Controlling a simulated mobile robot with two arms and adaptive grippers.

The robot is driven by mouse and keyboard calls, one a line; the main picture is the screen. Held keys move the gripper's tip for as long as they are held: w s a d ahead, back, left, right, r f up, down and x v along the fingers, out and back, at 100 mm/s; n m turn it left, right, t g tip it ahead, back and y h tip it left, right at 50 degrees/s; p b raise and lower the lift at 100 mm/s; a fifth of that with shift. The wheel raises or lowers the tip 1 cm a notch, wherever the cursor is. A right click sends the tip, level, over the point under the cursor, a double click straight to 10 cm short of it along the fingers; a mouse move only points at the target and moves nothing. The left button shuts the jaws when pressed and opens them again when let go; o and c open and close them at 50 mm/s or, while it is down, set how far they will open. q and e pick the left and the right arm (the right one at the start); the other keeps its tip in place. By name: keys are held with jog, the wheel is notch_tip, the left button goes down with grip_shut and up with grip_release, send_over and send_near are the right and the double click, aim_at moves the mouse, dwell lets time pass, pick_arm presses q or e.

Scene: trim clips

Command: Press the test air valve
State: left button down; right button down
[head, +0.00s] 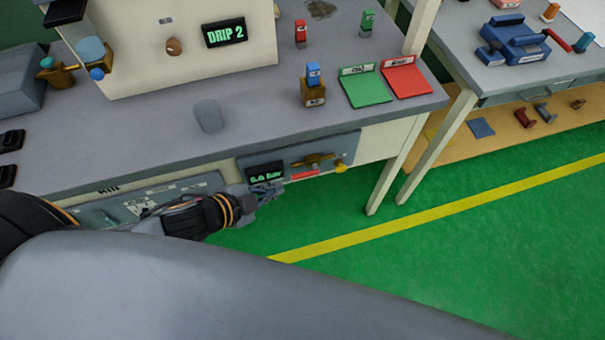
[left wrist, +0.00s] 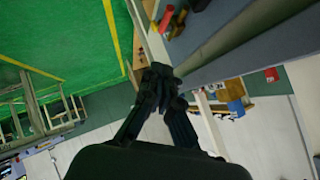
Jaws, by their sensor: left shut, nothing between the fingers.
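A brass valve-like fitting (head: 314,160) with a yellow knob (head: 340,166) sits on the bench's front panel (head: 290,157), right of a small green-lettered display (head: 265,171). A red bar (head: 305,174) is below the fitting. No label shows which part is the test air valve. My left gripper (head: 270,190) is shut and empty, just below the display and left of the red bar. In the left wrist view its fingertips (left wrist: 160,74) are together, with a red part (left wrist: 167,19) beyond them. My right gripper is out of view.
A bench leg (head: 393,165) stands right of the panel. Green floor in front is clear.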

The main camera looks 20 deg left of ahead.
pick_arm(q)
send_near(305, 176)
jog(key=w+d+f, duration=0.2)
jog(key=w+d, duration=0.1)
jog(key=w, duration=0.1)
jog(key=shift+w+a+f+p, duration=0.2)
jog(key=shift+a+f+p, duration=0.15)
jog(key=shift+f, duration=0.3)
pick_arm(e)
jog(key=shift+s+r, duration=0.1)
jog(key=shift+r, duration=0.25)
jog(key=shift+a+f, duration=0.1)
pick_arm(q)
jog(key=shift+f+b, duration=0.25)
jog(key=shift+b, duration=0.45)
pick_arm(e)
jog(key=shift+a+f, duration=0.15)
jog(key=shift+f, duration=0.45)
